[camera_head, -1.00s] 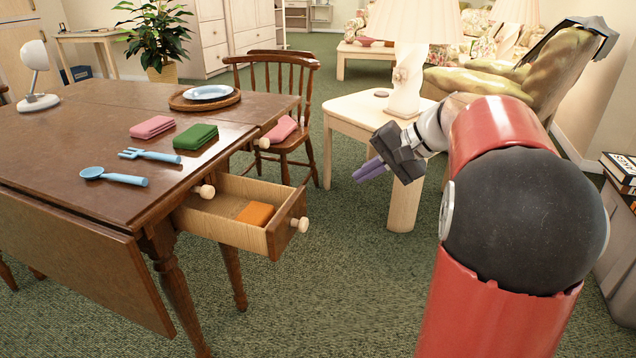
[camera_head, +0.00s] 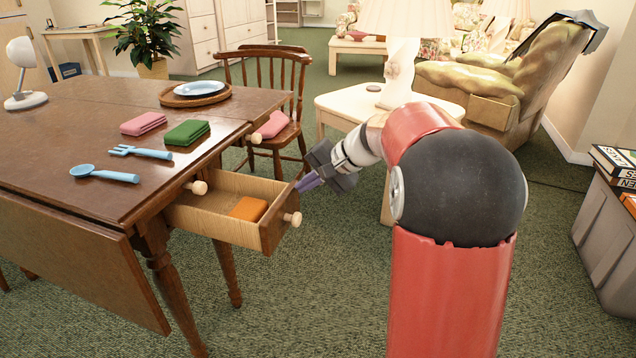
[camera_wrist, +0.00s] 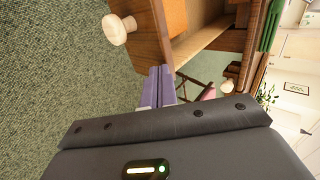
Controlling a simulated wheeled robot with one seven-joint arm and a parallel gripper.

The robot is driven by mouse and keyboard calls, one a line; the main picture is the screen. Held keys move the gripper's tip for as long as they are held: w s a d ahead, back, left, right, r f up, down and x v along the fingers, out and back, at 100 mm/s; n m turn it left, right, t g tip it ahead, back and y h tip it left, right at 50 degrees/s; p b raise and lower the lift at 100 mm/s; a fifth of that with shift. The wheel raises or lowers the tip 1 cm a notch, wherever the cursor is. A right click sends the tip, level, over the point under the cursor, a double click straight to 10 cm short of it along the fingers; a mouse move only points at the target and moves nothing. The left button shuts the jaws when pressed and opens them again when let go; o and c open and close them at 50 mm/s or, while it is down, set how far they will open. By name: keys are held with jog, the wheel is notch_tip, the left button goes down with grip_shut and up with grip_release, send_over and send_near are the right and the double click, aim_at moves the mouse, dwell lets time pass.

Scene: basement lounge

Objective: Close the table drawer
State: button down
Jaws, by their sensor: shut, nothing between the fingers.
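The wooden table (camera_head: 70,190) has an open drawer (camera_head: 225,228) pulled out toward the right, with a round pale knob (camera_head: 292,219) on its front. An orange folded item (camera_head: 248,208) lies inside the drawer. My gripper (camera_head: 302,184) is shut and empty, its purple fingers close to the far end of the drawer front. In the wrist view the purple fingers (camera_wrist: 160,75) point at the edge of the drawer front (camera_wrist: 150,35), with the knob (camera_wrist: 119,29) to their left. I cannot tell if they touch it.
A wooden chair (camera_head: 268,75) stands behind the drawer. A pale side table (camera_head: 345,105) with a lamp stands behind my arm. Blue utensils, folded cloths and a plate lie on the tabletop. Green carpet in front of the drawer is clear.

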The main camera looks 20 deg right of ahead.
jog(key=shift+w+a, duration=0.1)
dwell(0.3)
jog(key=w+a+p, duration=0.1)
jog(key=w+a, duration=0.3)
jog(key=a, duration=0.1)
jog(key=w+a+p, duration=0.1)
jog(key=w+a, duration=0.3)
jog(key=a, duration=0.2)
jog(key=w+a+p, duration=0.1)
jog(key=w+a, duration=0.3)
jog(key=a, duration=0.2)
jog(key=shift+w+a+p, duration=0.1)
jog(key=shift+w+p, duration=0.15)
jog(key=shift+p, duration=0.1)
